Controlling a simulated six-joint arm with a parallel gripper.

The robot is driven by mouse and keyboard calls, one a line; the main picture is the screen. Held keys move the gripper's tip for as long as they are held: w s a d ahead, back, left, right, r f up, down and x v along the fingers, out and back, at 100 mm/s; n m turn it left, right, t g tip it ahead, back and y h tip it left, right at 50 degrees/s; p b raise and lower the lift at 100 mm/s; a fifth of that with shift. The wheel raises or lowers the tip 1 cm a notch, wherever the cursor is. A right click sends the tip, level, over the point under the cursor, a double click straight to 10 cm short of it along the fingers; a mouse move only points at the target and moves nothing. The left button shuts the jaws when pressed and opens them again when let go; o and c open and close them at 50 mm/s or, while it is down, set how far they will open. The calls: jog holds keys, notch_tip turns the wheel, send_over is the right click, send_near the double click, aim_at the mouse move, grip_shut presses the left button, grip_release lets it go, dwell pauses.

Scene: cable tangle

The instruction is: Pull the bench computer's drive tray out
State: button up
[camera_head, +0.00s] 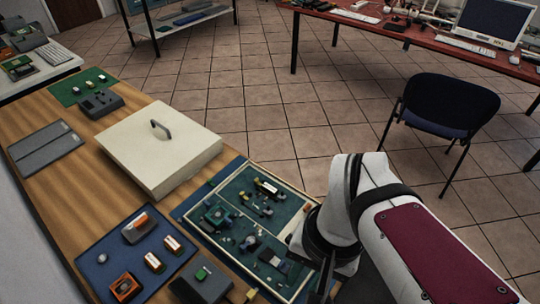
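A beige flat-topped box (138,152) with a dark grey handle (160,128) on top stands on the wooden bench. To its right is a shallow open case with a pale rim, holding a green board (235,199) with several small parts. I cannot tell which of these is the bench computer, and no drive tray can be made out with certainty. My gripper (328,274) is at the bottom, over or beside the right edge of the open case. My arm hides most of it, so its fingers and anything between them cannot be made out.
A blue mat (108,256) with several small parts lies at the near left of the wooden bench (91,189). Grey flat panels (46,146) and a green mat (72,91) lie farther left. A dark chair (450,102) and red table (395,32) stand beyond the tiled floor.

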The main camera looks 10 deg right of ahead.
jog(key=shift+o, duration=1.4)
jog(key=w+d+m, duration=0.1)
jog(key=w+d, duration=0.4)
jog(key=w, duration=0.8)
jog(key=shift+w+d+m+h, duration=0.2)
jog(key=shift+m+h, duration=0.2)
jog(key=w+d+f+m, duration=0.1)
jog(key=w+d+f, duration=0.15)
jog(key=w, duration=0.25)
jog(key=w+d+f, duration=0.1)
jog(key=w+d, duration=0.2)
jog(key=w, duration=0.2)
jog(key=shift+h, duration=0.4)
jog(key=f, duration=1.6)
jog(key=shift+d, duration=0.3)
jog(key=shift+c, duration=0.3)
grip_shut()
